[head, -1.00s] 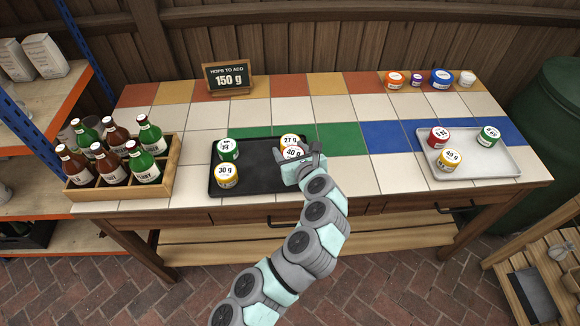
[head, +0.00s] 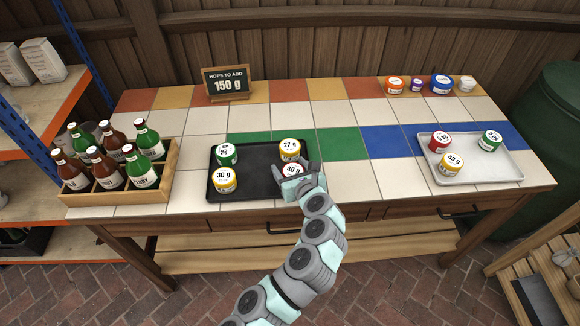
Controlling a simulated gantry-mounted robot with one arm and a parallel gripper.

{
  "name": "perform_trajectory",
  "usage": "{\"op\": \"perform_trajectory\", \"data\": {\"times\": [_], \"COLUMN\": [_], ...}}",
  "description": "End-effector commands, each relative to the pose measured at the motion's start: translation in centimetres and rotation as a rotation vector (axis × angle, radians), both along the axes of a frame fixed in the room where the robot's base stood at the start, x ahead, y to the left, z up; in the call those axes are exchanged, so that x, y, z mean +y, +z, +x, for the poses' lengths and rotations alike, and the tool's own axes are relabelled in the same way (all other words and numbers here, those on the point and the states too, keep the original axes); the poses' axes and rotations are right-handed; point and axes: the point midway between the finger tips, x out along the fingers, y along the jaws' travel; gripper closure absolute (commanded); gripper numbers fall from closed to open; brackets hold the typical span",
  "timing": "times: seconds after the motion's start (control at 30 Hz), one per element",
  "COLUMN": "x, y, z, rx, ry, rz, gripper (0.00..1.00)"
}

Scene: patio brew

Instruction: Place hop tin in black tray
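The black tray (head: 256,189) lies on the tiled table, left of centre. In it stand a green tin (head: 226,155) at the back left, a yellow 30 g tin (head: 224,181) at the front left and a yellow 27 g tin (head: 290,150) at the back right. A red-rimmed hop tin marked 40 g (head: 292,169) is at the tray's front right, between the fingers of my gripper (head: 297,176). The gripper hides its lower part. I cannot tell whether the fingers still press on it or whether it rests on the tray.
A light grey tray (head: 488,168) at the right holds red, green and yellow 49 g tins. Several tins, including a blue one (head: 441,82), stand at the back right. A bottle crate (head: 158,190) is at the left. A chalkboard sign (head: 228,83) reads 150 g.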

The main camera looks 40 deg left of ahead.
Motion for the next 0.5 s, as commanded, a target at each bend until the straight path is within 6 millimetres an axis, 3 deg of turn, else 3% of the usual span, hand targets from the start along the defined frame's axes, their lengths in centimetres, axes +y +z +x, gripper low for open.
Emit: {"op": "perform_trajectory", "data": {"times": [0.13,0.5], "x": [0.00,-0.47], "y": [-0.01,0.71], "z": [0.00,-0.20], "rx": [0.000,-0.001], "ry": [0.000,-0.002], "rz": [0.000,0.001], "gripper": [0.22,0.22]}}
